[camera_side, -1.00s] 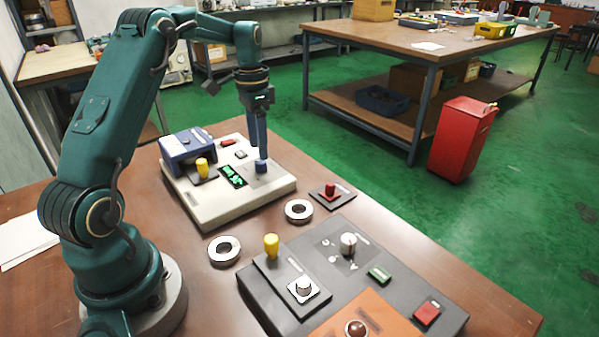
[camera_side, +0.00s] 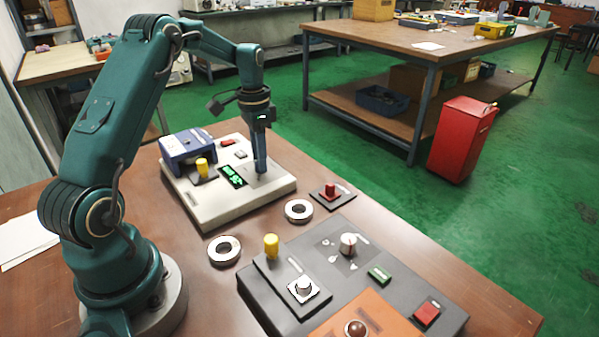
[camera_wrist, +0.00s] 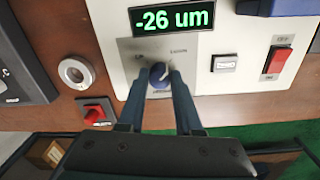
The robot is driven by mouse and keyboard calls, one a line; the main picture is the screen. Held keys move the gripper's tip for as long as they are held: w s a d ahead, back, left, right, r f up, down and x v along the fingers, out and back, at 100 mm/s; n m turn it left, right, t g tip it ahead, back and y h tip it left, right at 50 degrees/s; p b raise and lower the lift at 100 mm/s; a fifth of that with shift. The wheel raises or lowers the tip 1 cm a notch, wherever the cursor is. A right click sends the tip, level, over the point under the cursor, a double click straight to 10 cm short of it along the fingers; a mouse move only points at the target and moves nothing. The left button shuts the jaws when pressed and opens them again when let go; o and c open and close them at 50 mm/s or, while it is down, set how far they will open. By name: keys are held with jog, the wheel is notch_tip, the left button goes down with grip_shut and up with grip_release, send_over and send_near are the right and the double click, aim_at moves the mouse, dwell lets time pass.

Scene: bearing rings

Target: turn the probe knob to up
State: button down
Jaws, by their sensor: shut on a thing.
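The probe knob (camera_wrist: 159,75) is a round blue knob with a pale pointer mark. It sits on a grey plate (camera_wrist: 128,57) of the white gauge unit (camera_side: 215,208). In the wrist view its mark appears to point up and to the right; the small labels on the plate are too blurred to read. My gripper (camera_wrist: 158,80) is shut on the knob, with one finger on each side. In the side view my gripper (camera_side: 260,170) points down at the plate and its fingers hide the knob.
The gauge display (camera_wrist: 172,17) reads -26 um. A red rocker switch (camera_wrist: 278,60) and a white button (camera_wrist: 225,63) are on the same unit. Two bearing rings (camera_side: 298,210) (camera_side: 224,250), a red knob block (camera_side: 331,195) and a dark control box (camera_side: 310,244) stand nearby.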

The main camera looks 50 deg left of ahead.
jog(key=n, duration=0.4)
jog(key=shift+n, duration=0.4)
jog(key=n, duration=0.4)
jog(key=shift+n, duration=0.3)
jog(key=n, duration=0.4)
jog(key=shift+d, duration=0.1)
jog(key=shift+n, duration=2.3)
jog(key=c, duration=0.6)
grip_release()
